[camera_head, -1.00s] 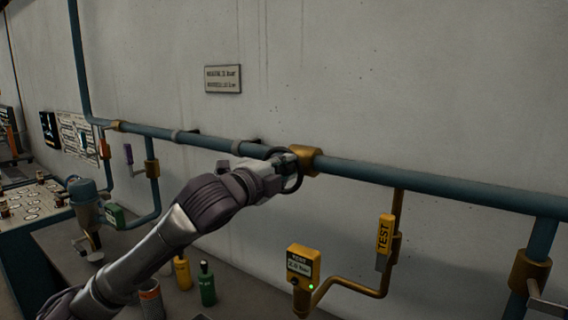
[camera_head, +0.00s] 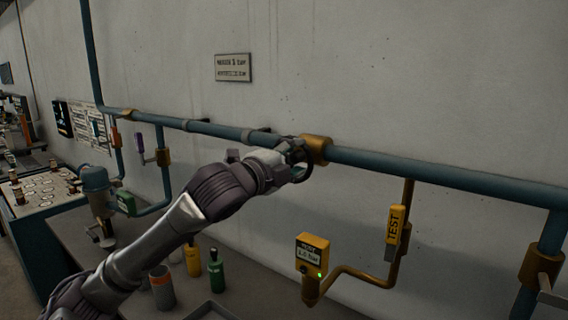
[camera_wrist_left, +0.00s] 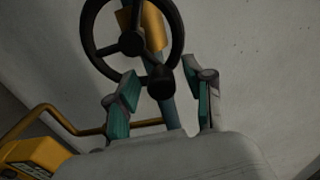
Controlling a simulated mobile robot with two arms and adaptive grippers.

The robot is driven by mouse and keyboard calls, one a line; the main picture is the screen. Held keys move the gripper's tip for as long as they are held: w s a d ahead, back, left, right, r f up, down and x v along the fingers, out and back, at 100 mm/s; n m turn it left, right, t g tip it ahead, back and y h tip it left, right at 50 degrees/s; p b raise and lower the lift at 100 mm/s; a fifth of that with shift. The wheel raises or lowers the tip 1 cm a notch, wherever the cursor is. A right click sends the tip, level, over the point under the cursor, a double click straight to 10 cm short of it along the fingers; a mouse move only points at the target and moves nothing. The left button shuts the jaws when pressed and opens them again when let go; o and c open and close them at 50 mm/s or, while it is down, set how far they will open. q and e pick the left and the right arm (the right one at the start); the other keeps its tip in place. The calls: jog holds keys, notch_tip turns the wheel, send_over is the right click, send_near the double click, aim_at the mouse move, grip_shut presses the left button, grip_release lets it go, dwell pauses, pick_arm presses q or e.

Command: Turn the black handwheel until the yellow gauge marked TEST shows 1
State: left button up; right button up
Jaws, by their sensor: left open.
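The black handwheel (camera_head: 303,152) sits on the brass fitting of the blue wall pipe, partly hidden by my left gripper (camera_head: 284,163). In the left wrist view the handwheel (camera_wrist_left: 86,38) shows its spokes, hub and a dark knob (camera_wrist_left: 160,83) on its rim. My left gripper (camera_wrist_left: 163,92) is open there, with one finger on either side of the knob; I cannot tell whether either touches it. The yellow TEST gauge (camera_head: 312,253) stands on a brass pipe and appears to read 1.0 bar, with a green light lit. My right gripper is out of view.
Below my left arm, a bench (camera_head: 75,228) bears several bottles, including a green one (camera_head: 216,271), and a can (camera_head: 162,288). A wall sign (camera_head: 233,67) is above.

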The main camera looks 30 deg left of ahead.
pick_arm(q)
jog(key=s, duration=1.1)
jog(key=shift+s+a, duration=0.3)
jog(key=shift+a, duration=0.1)
